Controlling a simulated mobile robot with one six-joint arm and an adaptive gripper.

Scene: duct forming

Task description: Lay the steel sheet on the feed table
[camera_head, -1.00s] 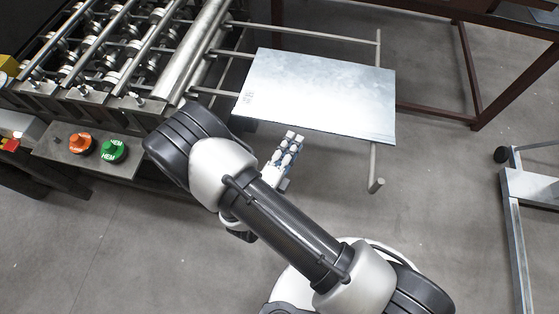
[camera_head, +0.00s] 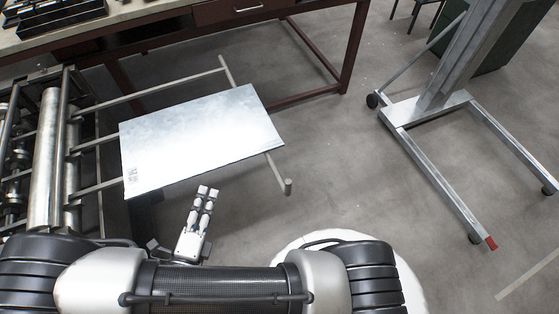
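The steel sheet (camera_head: 195,140) is a flat, shiny grey rectangle with a small printed mark near its left corner. It lies across the bars of the feed table (camera_head: 150,95), beside the rollers at the left. Its right part reaches the end crossbar, which sticks out past the sheet. My gripper (camera_head: 207,191) is just below the sheet's near edge in the picture, apart from the sheet, with nothing seen in it. Its two fingers look close together from this angle, so their opening is unclear.
The roller machine (camera_head: 47,160) stands at the left. A workbench (camera_head: 190,22) with brown legs runs along the back. A wheeled metal stand (camera_head: 430,108) is at the right. The grey floor between the feed table and the stand is clear.

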